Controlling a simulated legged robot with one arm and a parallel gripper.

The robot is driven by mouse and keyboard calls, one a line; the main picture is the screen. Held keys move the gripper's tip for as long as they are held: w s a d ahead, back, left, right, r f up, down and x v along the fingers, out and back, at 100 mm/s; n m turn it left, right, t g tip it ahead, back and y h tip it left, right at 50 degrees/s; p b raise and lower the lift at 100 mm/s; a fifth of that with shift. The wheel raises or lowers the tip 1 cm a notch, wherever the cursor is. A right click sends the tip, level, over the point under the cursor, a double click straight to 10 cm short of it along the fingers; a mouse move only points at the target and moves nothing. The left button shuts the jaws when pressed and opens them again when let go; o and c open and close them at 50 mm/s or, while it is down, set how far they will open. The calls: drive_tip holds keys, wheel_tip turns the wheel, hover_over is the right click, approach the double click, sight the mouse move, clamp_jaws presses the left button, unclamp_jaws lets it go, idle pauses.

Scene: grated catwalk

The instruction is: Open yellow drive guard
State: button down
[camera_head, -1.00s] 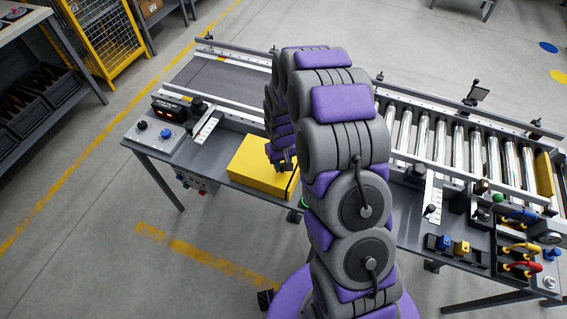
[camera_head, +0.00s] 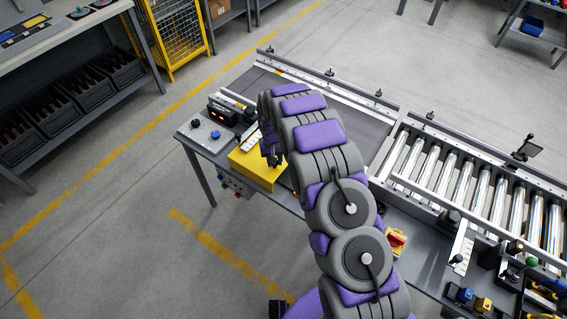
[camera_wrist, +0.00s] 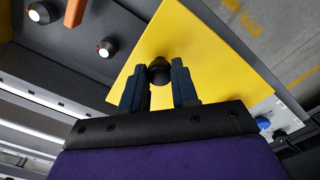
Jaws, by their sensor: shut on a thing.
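The yellow drive guard (camera_head: 257,172) is a box-like cover at the front side of the conveyor table, near its left end. It fills much of the wrist view (camera_wrist: 205,50) as a flat yellow face with a round black knob (camera_wrist: 160,71). My gripper (camera_wrist: 159,84) has its two dark fingers on either side of this knob, shut on it. In the head view my gripper (camera_head: 273,158) is at the guard's top, partly hidden by my arm. I cannot tell whether the guard is tilted.
The belt (camera_head: 345,125) and metal rollers (camera_head: 470,175) lie behind and right. A red-and-yellow switch (camera_head: 396,240) is near my arm. Floor in front is open.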

drive_tip(key=shift+w+a, duration=0.25)
drive_tip(key=shift+a, duration=0.15)
drive_tip(key=c, duration=0.8)
unclamp_jaws()
drive_tip(key=shift+c, duration=0.2)
drive_tip(key=shift+r, duration=0.1)
wheel_tip(320, 180, up, 17)
drive_tip(key=p, duration=0.2)
